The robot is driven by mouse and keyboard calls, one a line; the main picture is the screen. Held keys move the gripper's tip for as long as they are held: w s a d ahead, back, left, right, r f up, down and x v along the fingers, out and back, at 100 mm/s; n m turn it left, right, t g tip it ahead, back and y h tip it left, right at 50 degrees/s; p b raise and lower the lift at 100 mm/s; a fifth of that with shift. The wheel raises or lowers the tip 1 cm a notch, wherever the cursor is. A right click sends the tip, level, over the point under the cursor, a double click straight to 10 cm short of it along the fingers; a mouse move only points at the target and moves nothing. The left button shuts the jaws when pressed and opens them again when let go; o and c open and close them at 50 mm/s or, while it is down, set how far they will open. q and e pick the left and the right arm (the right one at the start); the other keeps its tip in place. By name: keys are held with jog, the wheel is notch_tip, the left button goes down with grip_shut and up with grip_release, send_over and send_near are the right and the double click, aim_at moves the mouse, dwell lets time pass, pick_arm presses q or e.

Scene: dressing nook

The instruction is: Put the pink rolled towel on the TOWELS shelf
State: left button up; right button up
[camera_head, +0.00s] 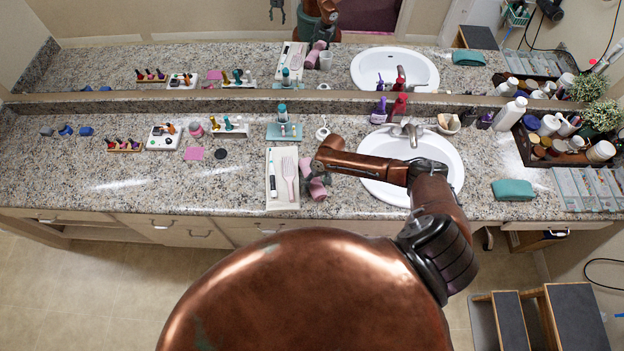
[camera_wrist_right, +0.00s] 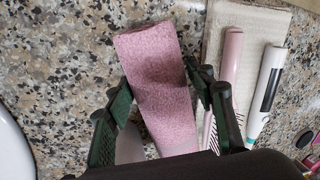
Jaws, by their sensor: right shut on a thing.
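The pink rolled towel (camera_head: 316,188) is at the counter's front part, just right of a white mat, partly hidden by my right gripper (camera_head: 317,177). In the wrist view the towel (camera_wrist_right: 152,55) lies lengthwise between the dark fingers of my right gripper (camera_wrist_right: 158,88), which is shut on it. Its near end is hidden by the gripper body. I cannot tell whether the towel touches the counter. My left gripper is not directly in view. No shelf labelled TOWELS can be made out.
The white mat (camera_head: 283,204) holds a pink comb (camera_head: 289,177) and a white styling tool (camera_head: 272,185). The sink (camera_head: 447,157) is under my right arm. A teal case (camera_head: 512,190) lies right of it. Step stools (camera_head: 575,318) stand on the floor at right. The left front counter is clear.

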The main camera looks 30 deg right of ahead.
aim_at(315, 182)
jog(key=shift+c, duration=0.4)
jog(key=shift+r, duration=0.5)
notch_tip(315, 182, up, 2)
jog(key=shift+r, duration=0.2)
jog(key=s+r, duration=0.1)
jog(key=r, duration=0.1)
jog(key=s+r, duration=0.1)
jog(key=s, duration=0.1)
jog(key=s+r, duration=0.2)
jog(key=shift+d+r, duration=0.35)
jog(key=shift+d, duration=0.05)
jog(key=s+d+r, duration=0.1)
jog(key=s+r, duration=0.3)
jog(key=s, duration=0.5)
jog(key=w+a+r+n+b, duration=0.1)
jog(key=w+a+r+b, duration=0.5)
jog(key=a+r+b, duration=0.6)
jog(key=shift+a+n, duration=0.4)
jog(key=shift+w+f, duration=0.1)
